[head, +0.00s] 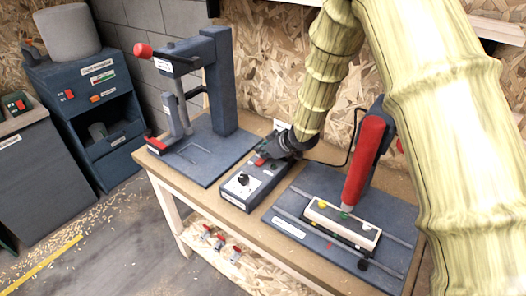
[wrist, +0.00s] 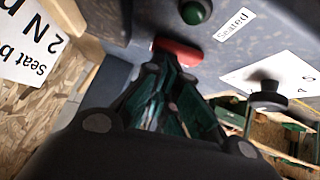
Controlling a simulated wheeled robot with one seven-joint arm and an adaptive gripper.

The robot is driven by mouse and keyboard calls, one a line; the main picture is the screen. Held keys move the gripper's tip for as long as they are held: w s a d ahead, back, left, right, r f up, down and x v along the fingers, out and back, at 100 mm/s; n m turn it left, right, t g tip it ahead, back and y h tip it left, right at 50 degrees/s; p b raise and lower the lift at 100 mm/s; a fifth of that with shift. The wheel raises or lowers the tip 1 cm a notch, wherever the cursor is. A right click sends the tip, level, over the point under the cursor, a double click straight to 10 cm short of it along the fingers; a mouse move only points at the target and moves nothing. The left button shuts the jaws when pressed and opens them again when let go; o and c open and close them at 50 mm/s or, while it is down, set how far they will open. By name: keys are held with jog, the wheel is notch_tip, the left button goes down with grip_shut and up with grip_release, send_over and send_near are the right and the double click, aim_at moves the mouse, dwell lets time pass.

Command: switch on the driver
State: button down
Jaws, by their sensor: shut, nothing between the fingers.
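A dark control box (head: 238,201) sits mid-bench with a black knob (head: 243,179) and a red switch (head: 260,161). In the wrist view the red switch (wrist: 178,52) lies just beyond my fingertips, its near edge partly hidden by them. The knob (wrist: 268,95) stands to the right. A round green button or lamp (wrist: 195,12) is above the switch, beside a "Seated" label. My gripper (head: 264,153) is shut and empty, low over the box's back end; contact with the switch I cannot tell. The red-handled driver (head: 364,160) stands over a fixture to the right.
A dark press (head: 222,80) with a red-tipped lever stands left of the box. A pale block (head: 342,222) with coloured spots lies on the right-hand fixture plate (head: 290,215). A dark cable runs behind the box. Bare bench top shows around the box's front.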

aim_at(262, 163)
jog(key=shift+s+a+f, duration=0.15)
jog(key=shift+s+a, duration=0.2)
jog(key=shift+s, duration=0.2)
jog(key=shift+r+p, duration=0.45)
jog(key=shift+r, duration=0.15)
jog(key=r+p, duration=0.2)
jog(key=r, duration=0.1)
jog(key=shift+s+a+r+p, duration=0.15)
jog(key=shift+s+r+p, duration=0.05)
jog(key=shift+p, duration=0.2)
jog(key=shift+s+d+b, duration=0.2)
jog(key=shift+b, duration=0.25)
jog(key=b+v, duration=0.2)
jog(key=v, duration=0.7)
jog(key=shift+r, duration=0.2)
